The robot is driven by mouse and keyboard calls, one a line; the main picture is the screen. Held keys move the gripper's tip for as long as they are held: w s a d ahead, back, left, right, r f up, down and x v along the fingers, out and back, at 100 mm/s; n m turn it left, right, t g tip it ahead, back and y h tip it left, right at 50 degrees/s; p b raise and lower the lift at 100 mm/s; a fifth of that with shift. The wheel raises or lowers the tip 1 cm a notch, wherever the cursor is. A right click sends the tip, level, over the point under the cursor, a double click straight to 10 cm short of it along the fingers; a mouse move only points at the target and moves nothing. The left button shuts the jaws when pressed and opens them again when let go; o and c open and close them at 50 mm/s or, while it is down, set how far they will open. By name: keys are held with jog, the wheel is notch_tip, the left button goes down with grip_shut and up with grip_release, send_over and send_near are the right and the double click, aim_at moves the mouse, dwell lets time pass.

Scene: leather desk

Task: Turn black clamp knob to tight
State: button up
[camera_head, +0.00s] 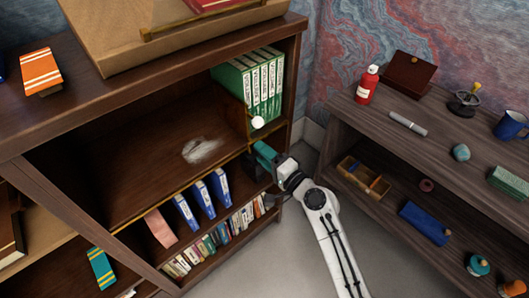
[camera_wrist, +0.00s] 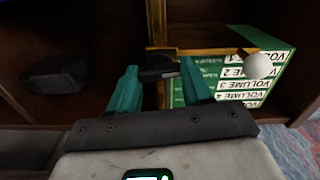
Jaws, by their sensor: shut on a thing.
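The black clamp knob (camera_wrist: 158,68) sits on a brass-coloured clamp bar (camera_wrist: 200,51) in the wrist view, beside the green volumes (camera_wrist: 236,89). My gripper (camera_wrist: 160,70) has teal fingers, one on each side of the knob, and is shut on it. In the head view my gripper (camera_head: 263,156) is at the right end of the bookcase shelf, just below the green volumes (camera_head: 263,85). The knob cannot be made out there behind my fingers. I cannot read any tight or loose mark on it.
A white ball (camera_head: 257,123) is close by the clamp, and also shows in the wrist view (camera_wrist: 258,65). Blue binders (camera_head: 203,199) and small books fill the shelf below. A dark block (camera_wrist: 55,80) lies at left. A side desk (camera_head: 440,150) with several objects stands at right.

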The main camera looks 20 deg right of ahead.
jog(key=shift+f+m, duration=0.1)
jog(key=shift+m, duration=0.5)
jog(key=o, duration=1.1)
jog(key=shift+c, duration=0.2)
jog(key=shift+s, duration=0.15)
jog(key=v, duration=1)
jog(key=shift+s+d+b, duration=0.15)
jog(key=shift+s+b, duration=0.15)
